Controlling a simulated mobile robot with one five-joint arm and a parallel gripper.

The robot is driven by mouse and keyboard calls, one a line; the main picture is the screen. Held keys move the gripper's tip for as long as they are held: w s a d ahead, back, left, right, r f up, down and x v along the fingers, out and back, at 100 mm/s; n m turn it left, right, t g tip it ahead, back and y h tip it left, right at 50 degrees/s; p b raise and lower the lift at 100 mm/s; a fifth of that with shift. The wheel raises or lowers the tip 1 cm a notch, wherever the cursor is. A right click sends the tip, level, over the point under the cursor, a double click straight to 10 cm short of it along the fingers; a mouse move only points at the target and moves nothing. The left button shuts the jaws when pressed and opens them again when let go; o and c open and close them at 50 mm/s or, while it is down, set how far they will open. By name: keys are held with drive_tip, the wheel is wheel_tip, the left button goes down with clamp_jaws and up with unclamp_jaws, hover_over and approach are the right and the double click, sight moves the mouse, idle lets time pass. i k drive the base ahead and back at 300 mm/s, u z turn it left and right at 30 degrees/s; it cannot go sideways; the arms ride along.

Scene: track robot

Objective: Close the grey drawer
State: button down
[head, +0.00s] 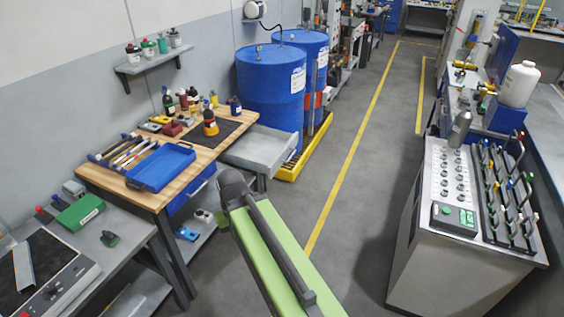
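A grey, open-topped drawer or tray (283,144) sticks out at the far right end of the wooden workbench (208,155), in front of the blue drums. It looks pulled out and empty; where it joins the bench is partly hidden by the bench top. My green arm reaches up from the bottom middle and its dark joint ends just below and left of the grey drawer, apart from it in the picture. My gripper does not show.
Two blue drums (270,85) stand on a yellow pallet (305,150) behind the drawer. A blue drawer (190,195) hangs under the bench, and a blue tray (163,167) lies on top. A grey control cabinet (455,255) stands at right. The floor between is clear.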

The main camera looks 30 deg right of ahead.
sight(259, 149)
drive_tip(key=u, duration=0.1)
drive_tip(key=i, duration=1.15)
drive_tip(key=u, duration=0.55)
